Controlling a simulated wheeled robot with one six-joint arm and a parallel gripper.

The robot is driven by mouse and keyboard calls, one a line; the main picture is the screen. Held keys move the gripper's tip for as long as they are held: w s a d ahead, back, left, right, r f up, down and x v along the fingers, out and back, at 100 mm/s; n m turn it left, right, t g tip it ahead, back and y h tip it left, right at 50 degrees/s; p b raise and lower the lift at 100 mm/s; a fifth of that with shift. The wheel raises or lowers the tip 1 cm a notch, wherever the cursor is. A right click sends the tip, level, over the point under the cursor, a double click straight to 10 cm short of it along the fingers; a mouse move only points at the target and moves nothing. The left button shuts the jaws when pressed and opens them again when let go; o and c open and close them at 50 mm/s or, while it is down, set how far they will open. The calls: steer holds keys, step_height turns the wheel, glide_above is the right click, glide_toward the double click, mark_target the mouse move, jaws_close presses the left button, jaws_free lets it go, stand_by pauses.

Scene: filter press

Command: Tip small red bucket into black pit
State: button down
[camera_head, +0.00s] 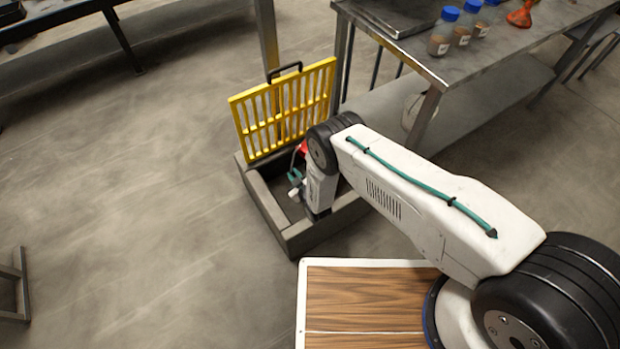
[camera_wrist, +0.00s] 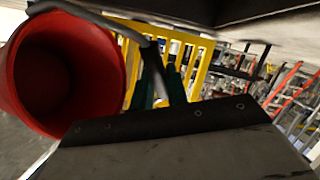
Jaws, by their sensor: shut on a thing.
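The small red bucket (camera_wrist: 62,75) fills the left of the wrist view, its open mouth facing the camera and its inside dark. I see no contents in it. In the head view only a small red patch of the bucket (camera_head: 303,147) shows beside my wrist. My gripper (camera_head: 295,181) is over the pit, with teal fingers shut on the bucket's grey handle; the fingers also show in the wrist view (camera_wrist: 160,82). The black pit (camera_head: 268,208) is a dark, low-walled square box on the floor, partly hidden by my arm. I cannot tell how far the bucket is tilted.
A yellow grate (camera_head: 285,108) with a black handle stands raised at the pit's back edge, close behind my gripper. A steel table (camera_head: 455,68) with blue-capped bottles (camera_head: 443,32) and an orange flask (camera_head: 520,14) is at upper right. The floor left of the pit is clear.

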steer(key=shift+w+d+m+g, duration=0.25)
steer(key=shift+m+g, duration=0.05)
steer(key=shift+m, duration=0.2)
steer(key=w+d+r+m+g+y, duration=0.1)
steer(key=w+d+r+m, duration=0.1)
steer(key=w+r, duration=0.1)
steer(key=w+d+r+m+g+y+b, duration=0.1)
steer(key=w+d+r+m+g+y, duration=0.1)
steer(key=r, duration=0.3)
steer(key=w+d+r+m+g+y, duration=0.1)
steer(key=w+d+r+m+g, duration=0.1)
steer(key=w+d+r+m, duration=0.2)
steer(key=shift+w+d+r+y, duration=0.15)
steer(key=shift+w+d+y, duration=0.15)
steer(key=shift+w, duration=0.25)
steer(key=w+d+r+m+g+y+b, duration=0.1)
steer(key=w+d+r+m+g+y, duration=0.1)
steer(key=w+d+m, duration=0.3)
steer(key=shift+w+d+r+y+b, duration=0.4)
steer(key=shift+w+d+r+y, duration=0.3)
steer(key=shift+w+d, duration=1.25)
